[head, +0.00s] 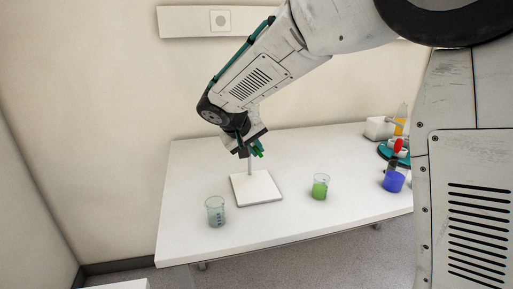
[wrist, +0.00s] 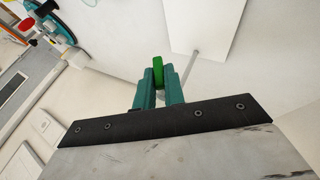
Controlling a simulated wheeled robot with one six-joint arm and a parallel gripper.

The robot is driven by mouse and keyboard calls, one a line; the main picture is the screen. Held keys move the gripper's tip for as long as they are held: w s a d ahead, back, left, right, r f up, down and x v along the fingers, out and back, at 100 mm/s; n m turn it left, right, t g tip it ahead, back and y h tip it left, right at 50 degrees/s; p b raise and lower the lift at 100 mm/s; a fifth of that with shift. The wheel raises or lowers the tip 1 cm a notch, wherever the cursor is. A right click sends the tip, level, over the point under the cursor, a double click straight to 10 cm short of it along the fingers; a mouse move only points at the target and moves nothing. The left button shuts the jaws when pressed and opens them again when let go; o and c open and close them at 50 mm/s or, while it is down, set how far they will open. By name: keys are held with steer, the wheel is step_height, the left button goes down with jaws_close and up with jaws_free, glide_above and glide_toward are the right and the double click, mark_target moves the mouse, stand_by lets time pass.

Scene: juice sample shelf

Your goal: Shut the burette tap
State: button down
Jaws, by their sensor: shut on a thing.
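My gripper (wrist: 158,76) has teal fingers, and they are shut on a green piece that looks like the burette tap (wrist: 158,60). The green piece sticks out a little past the fingertips. In the head view my gripper (head: 251,150) is above the white stand base (head: 256,188), close to the upright rod (head: 250,167). The rod (wrist: 189,66) also shows in the wrist view, just right of the fingers. The burette tube cannot be made out, and my arm hides the upper part of the stand.
A clear beaker (head: 215,211) stands front left of the base, and a beaker of green liquid (head: 320,187) stands to its right. A blue container (head: 393,181) and other items stand at the table's right end. The white table (head: 285,222) is clear between them.

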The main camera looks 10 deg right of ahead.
steer(key=h, duration=0.1)
steer(key=n+h, duration=0.1)
steer(key=h, duration=0.3)
steer(key=shift+a+f+t, duration=0.3)
steer(key=shift+a+f, duration=0.05)
steer(key=h, duration=0.2)
steer(key=n+h, duration=0.1)
steer(key=n+t+h, duration=0.1)
steer(key=h, duration=0.1)
steer(key=shift+f+h, duration=0.3)
steer(key=shift+f, duration=0.1)
steer(key=c, duration=1.5)
jaws_free()
steer(key=shift+a, duration=0.1)
steer(key=v, duration=0.7)
steer(key=shift+s+a+f, duration=0.1)
steer(key=shift+s+a, duration=0.15)
steer(key=shift+a, duration=0.05)
